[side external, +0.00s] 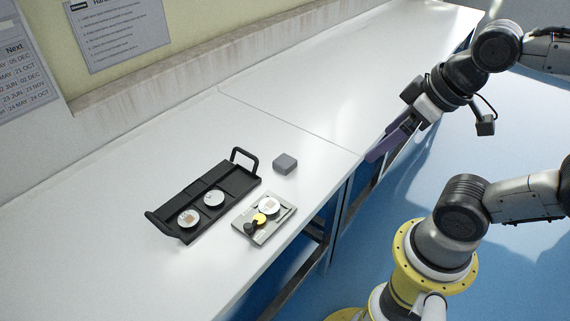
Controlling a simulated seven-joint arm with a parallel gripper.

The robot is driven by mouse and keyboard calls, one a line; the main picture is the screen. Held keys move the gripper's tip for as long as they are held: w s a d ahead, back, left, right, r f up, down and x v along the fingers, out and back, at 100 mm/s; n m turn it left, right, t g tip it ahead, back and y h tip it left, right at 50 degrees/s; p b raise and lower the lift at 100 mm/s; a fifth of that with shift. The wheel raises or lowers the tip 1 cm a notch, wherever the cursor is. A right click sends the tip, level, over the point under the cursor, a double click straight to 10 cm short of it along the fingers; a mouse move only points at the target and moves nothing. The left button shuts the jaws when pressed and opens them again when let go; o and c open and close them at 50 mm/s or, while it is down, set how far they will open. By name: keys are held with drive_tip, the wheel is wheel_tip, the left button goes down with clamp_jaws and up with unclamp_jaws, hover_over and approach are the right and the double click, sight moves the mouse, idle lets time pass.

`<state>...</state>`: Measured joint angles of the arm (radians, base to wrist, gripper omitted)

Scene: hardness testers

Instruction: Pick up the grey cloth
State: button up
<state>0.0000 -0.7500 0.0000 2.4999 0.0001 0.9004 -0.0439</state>
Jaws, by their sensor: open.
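The grey cloth (285,163) looks like a small folded grey block. It lies on the white bench top, just right of the black tray's far handle and behind the small grey fixture. My gripper (374,156) has purple fingers and hangs beyond the bench's front edge, to the right of the cloth and apart from it. It is open, and no object shows between the fingers.
A black tray (228,180) with raised end handles holds two round discs. A grey fixture (278,229) with a disc and a yellow-and-black knob stands near the bench's front edge. The white bench (300,105) is clear behind the cloth. A wall runs along its back.

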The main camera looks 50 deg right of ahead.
drive_tip(key=w+r+n, duration=0.6)
drive_tip(key=w+n, duration=0.2)
drive_tip(key=n, duration=0.1)
drive_tip(key=n+g, duration=0.6)
drive_tip(key=n, duration=0.2)
hover_over(285, 160)
wheel_tip(285, 160, down, 27)
drive_tip(key=shift+w+f, duration=0.1)
drive_tip(key=shift+w, duration=0.05)
drive_tip(key=shift+s+f, duration=0.2)
drive_tip(key=shift+f, duration=2.8)
drive_tip(key=c, duration=1.3)
